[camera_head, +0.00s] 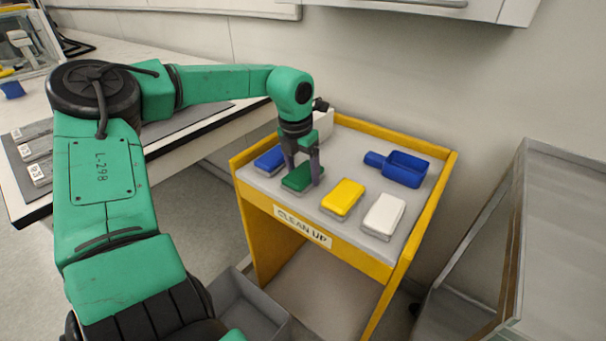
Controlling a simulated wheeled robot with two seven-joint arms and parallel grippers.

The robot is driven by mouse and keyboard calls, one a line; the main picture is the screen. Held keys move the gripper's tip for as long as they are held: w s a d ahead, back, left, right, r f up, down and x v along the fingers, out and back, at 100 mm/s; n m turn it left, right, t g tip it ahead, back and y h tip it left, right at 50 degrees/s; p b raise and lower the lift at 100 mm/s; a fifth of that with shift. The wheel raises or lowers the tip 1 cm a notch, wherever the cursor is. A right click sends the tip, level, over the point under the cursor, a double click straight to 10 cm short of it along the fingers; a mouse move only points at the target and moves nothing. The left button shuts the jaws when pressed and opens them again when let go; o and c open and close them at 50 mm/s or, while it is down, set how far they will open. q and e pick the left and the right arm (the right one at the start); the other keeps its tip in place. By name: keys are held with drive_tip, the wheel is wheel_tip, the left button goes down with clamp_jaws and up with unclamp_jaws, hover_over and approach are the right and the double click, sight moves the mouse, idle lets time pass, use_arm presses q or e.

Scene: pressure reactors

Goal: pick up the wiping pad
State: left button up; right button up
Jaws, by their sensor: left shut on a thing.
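Wiping pads lie in a row on the grey top of a yellow cart (334,236) marked "CLEAN UP". They are a blue pad (269,160), a green pad (299,180), a yellow pad (343,197) and a white pad (384,214). My left gripper (304,179) points down over the green pad, with its fingers on either side, and is shut on it. The green pad is at or very near the cart top; I cannot tell whether it touches. My right gripper is out of view.
A blue scoop (405,168) lies at the cart's back right. A white box (323,124) stands behind my gripper. A raised yellow rim (388,131) edges the cart. A grey bin (250,303) sits below left. A bench (205,128) is at left, a glass-sided case (505,240) at right.

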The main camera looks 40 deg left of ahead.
use_arm(q)
wheel_tip(320, 180, up, 11)
drive_tip(key=p, duration=0.2)
wheel_tip(320, 180, up, 9)
drive_tip(key=p, duration=0.2)
hover_over(302, 172)
drive_tip(key=shift+d, duration=0.1)
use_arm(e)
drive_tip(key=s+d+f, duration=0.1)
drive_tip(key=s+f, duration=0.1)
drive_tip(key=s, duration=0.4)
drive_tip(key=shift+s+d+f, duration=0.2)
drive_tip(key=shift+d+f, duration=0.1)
